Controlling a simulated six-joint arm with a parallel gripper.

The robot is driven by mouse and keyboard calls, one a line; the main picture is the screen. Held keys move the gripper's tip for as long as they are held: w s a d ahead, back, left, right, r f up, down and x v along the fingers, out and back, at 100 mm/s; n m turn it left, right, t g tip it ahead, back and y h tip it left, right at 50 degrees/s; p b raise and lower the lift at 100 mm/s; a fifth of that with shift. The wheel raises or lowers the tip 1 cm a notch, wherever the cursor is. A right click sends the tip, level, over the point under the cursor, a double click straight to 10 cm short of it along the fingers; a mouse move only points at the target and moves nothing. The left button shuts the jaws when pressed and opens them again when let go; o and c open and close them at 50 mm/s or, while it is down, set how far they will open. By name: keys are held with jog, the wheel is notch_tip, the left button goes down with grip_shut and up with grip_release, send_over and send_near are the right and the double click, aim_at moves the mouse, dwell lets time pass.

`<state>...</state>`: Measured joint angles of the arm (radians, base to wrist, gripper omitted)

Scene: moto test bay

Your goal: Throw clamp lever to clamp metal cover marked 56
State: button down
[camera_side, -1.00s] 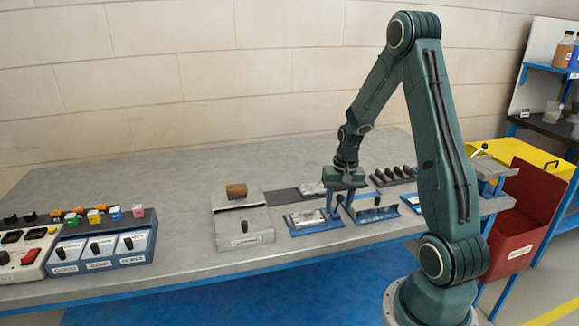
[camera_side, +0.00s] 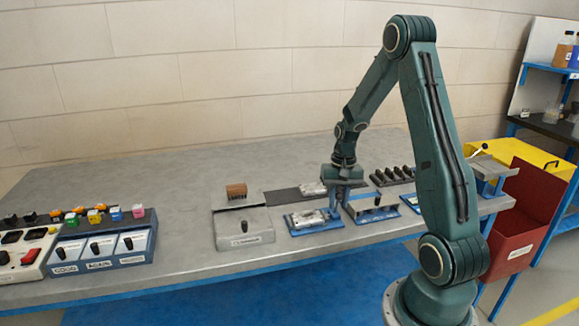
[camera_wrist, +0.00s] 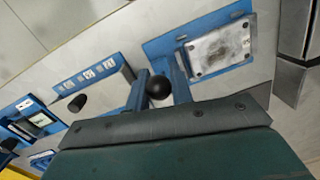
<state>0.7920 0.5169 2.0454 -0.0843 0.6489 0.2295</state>
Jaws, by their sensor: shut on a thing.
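The metal cover (camera_wrist: 218,50) is a pale, worn plate with dark screw spots, lying on a blue fixture base (camera_wrist: 160,44) in the wrist view. In the side view the cover (camera_side: 307,219) lies on its blue base (camera_side: 334,225) at mid-bench. No number 56 is legible on it. My gripper (camera_wrist: 159,90) is shut on a black ball knob (camera_wrist: 158,83), which appears to be the clamp lever's end, beside the cover. The lever's shaft is mostly hidden. In the side view my gripper (camera_side: 342,194) is low at the right edge of this fixture.
Another blue fixture with a black knob (camera_side: 377,201) stands close on the right. Black handles (camera_side: 392,175) stand in a row behind. The bench between the grey box and switch boxes (camera_side: 105,246) is clear.

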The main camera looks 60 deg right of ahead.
jog(key=shift+w+d+g+y, duration=0.4)
jog(key=shift+g+y, duration=0.25)
jog(key=shift+w+d+g+y, duration=0.35)
jog(key=shift+g+y, duration=0.3)
jog(key=shift+w+d+g+y, duration=0.4)
jog(key=shift+g+y, duration=0.5)
jog(key=c, duration=1.3)
grip_release()
jog(key=shift+o, duration=0.2)
jog(key=shift+r, duration=0.1)
